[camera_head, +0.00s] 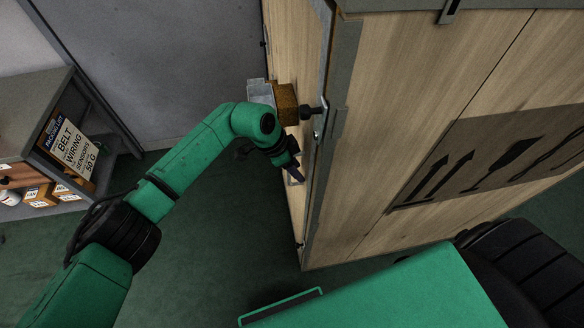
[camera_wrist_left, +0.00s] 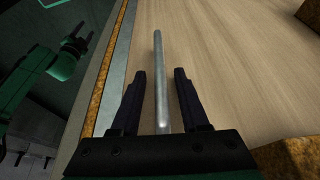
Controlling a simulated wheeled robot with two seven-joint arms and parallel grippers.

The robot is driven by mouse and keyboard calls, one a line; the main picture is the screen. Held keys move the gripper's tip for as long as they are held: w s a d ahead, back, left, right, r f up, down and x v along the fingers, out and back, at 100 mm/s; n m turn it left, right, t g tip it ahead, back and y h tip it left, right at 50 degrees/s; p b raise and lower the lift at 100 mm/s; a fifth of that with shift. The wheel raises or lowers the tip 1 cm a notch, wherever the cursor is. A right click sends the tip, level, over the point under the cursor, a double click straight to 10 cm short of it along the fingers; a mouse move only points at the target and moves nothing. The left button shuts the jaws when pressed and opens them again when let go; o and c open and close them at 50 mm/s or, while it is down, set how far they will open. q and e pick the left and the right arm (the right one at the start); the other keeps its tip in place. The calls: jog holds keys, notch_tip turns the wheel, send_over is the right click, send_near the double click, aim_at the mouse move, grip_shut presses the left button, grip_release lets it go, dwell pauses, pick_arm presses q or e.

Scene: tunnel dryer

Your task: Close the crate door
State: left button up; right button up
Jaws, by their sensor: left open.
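The wooden crate (camera_head: 400,110) with metal edging fills the right of the head view. A narrow wooden face (camera_head: 295,205) shows left of its metal-edged corner; I cannot tell for sure which panel is the door or how far open it stands. My left gripper (camera_head: 296,172) is at this narrow face, partly hidden by my wrist. In the left wrist view, my left gripper (camera_wrist_left: 160,75) is open, with a thin metal bar (camera_wrist_left: 158,50) between its fingers, in front of a wood panel (camera_wrist_left: 225,60). Contact with the bar is not clear.
A brown foam-like block (camera_head: 287,101) and a black knob (camera_head: 312,112) are at the crate's corner above my gripper. A shelf (camera_head: 45,100) with boxes and a sign stands at the left. The green floor (camera_head: 200,270) between is clear.

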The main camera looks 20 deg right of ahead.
pick_arm(q)
jog(key=shift+a, duration=0.1)
jog(key=shift+w+a+r, duration=0.15)
jog(key=shift+a+r, duration=0.1)
jog(key=shift+a, duration=0.15)
jog(key=b+v, duration=0.3)
jog(key=v, duration=1)
jog(key=shift+r, duration=0.45)
pick_arm(e)
notch_tip(320, 180, down, 3)
jog(key=shift+f, duration=0.15)
pick_arm(q)
jog(key=shift+d, duration=0.15)
pick_arm(e)
jog(key=shift+d, duration=0.1)
